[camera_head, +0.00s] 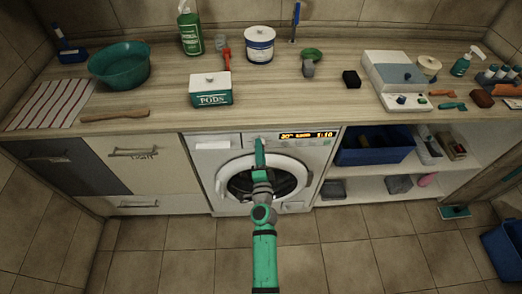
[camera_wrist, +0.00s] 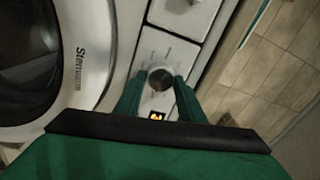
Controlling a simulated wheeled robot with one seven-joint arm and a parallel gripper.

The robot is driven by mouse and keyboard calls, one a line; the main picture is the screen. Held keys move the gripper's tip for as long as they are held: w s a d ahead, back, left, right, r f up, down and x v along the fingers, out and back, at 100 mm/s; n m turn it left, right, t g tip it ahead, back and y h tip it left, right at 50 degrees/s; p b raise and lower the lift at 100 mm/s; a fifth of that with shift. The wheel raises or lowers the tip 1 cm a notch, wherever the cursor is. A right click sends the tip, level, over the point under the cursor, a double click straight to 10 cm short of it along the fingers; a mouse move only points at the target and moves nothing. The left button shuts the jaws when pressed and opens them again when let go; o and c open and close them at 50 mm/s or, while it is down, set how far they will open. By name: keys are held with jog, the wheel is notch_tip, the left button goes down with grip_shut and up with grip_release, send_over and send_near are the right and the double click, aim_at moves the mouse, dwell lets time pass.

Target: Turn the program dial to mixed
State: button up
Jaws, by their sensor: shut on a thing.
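The washing machine (camera_head: 312,158) stands under the counter, with its round door and a lit orange display (camera_head: 307,135) at the top. My gripper (camera_head: 259,143) reaches up to the panel in the head view and covers the dial there. In the wrist view its two green fingers (camera_wrist: 159,90) stand on either side of the dial and are shut on it. The dial's pointer setting cannot be read.
The washer door (camera_head: 300,168) is closed just below my gripper. The counter edge (camera_head: 240,128) runs above the panel, with a green pods box (camera_head: 211,97) near it. A blue bin (camera_head: 374,147) sits on the shelf at right.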

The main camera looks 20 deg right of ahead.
jog(key=shift+d, duration=0.15)
jog(key=o, duration=1)
jog(key=shift+o, duration=0.2)
jog(key=v, duration=1.1)
jog(key=shift+s+f, duration=0.1)
